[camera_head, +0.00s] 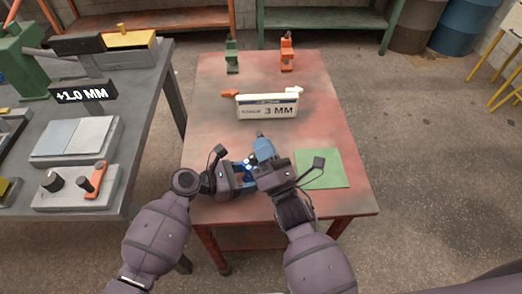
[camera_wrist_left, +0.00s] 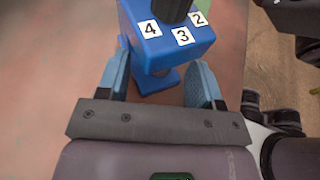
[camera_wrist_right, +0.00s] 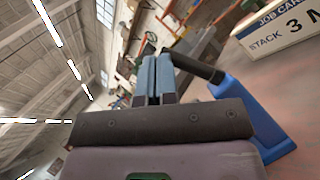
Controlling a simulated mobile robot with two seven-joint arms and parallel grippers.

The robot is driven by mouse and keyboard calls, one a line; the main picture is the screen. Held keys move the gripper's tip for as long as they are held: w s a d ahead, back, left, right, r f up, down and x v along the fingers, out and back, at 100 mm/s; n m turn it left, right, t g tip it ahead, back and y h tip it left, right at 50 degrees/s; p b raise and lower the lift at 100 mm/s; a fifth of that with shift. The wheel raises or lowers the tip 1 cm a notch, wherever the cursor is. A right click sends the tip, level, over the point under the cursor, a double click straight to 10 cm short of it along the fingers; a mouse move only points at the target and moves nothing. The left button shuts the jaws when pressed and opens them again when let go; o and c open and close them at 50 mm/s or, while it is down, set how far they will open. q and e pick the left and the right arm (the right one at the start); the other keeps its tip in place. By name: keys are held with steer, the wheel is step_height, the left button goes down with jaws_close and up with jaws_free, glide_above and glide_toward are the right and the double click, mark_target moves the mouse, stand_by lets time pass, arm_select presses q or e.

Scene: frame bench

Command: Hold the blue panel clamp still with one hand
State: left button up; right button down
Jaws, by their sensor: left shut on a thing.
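The blue panel clamp (camera_head: 249,164) stands near the front of the red table. In the left wrist view the clamp (camera_wrist_left: 165,45) shows white labels 4, 3 and 2 and a black handle on top. My left gripper (camera_wrist_left: 160,85) is shut on the clamp, one finger on each side of its blue body; it also shows in the head view (camera_head: 242,174). My right gripper (camera_head: 263,148) is beside the clamp. In the right wrist view its fingers (camera_wrist_right: 158,72) are together with no gap, next to the black handle; whether they touch it I cannot tell.
A job card holder reading 3 MM (camera_head: 267,106) stands mid-table. A green clamp (camera_head: 232,57) and an orange clamp (camera_head: 287,53) stand at the back. A green mat (camera_head: 321,168) lies at the right. A grey bench (camera_head: 150,110) stands at the left.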

steer(key=shift+w+d+r, duration=0.3)
steer(key=shift+w+r, duration=0.05)
steer(key=shift+s, duration=0.15)
steer(key=s+d, duration=0.3)
steer(key=s, duration=1)
steer(key=shift+s, duration=0.25)
arm_select(q)
steer(key=o, duration=0.8)
